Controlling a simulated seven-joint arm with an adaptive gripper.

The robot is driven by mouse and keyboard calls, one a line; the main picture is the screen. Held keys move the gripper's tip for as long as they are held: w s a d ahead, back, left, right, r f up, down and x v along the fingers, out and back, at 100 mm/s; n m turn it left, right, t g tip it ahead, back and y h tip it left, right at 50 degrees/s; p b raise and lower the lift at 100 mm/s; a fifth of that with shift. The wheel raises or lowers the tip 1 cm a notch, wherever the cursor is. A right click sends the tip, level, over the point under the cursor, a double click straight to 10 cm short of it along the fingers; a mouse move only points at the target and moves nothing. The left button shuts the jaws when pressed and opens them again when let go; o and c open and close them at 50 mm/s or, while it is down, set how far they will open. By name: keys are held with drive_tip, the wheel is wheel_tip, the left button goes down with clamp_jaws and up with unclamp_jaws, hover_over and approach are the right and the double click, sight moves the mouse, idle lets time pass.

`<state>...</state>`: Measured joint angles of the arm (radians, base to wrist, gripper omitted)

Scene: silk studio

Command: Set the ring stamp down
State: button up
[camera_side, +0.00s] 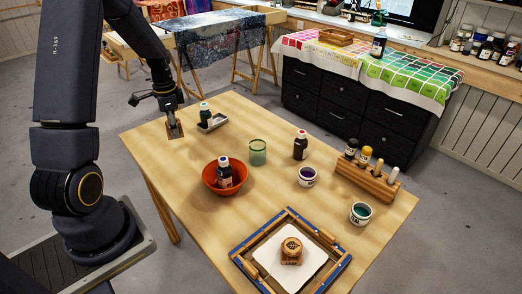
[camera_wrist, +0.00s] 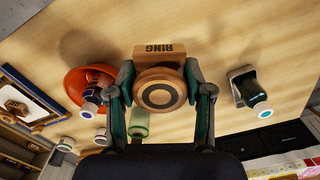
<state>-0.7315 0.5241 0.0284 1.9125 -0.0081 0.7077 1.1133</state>
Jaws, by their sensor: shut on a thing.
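The ring stamp (camera_wrist: 160,52) is a wooden block lettered RING with a round knob bearing a dark ring. In the wrist view my gripper (camera_wrist: 160,92) has its two fingers on either side of the knob, shut on it. In the side view the stamp (camera_side: 175,131) hangs below my gripper (camera_side: 170,108), over the far left part of the wooden table (camera_side: 215,128). It looks upright. I cannot tell whether its base touches the tabletop.
A grey tray (camera_side: 219,121) with a dark bottle (camera_side: 205,112) stands right of the stamp. An orange bowl (camera_side: 208,182) holding a bottle (camera_side: 225,172) and a green glass (camera_side: 258,153) are nearer. A blue-edged frame (camera_side: 318,280) holds another stamp (camera_side: 290,251).

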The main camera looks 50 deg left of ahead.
drive_tip(key=w+d+m, duration=0.5)
drive_tip(key=w+d, duration=0.5)
drive_tip(key=d, duration=0.2)
drive_tip(key=w+d+m, duration=0.3)
drive_tip(key=d+m, duration=0.6)
drive_tip(key=d, duration=1.9)
hover_over(333, 201)
drive_tip(key=f, duration=0.9)
drive_tip(key=shift+s+a+f, duration=0.1)
drive_tip(key=shift+s+f, duration=0.2)
drive_tip(key=shift+s, duration=0.1)
drive_tip(key=shift+w+f, duration=0.45)
drive_tip(key=shift+f, duration=1.55)
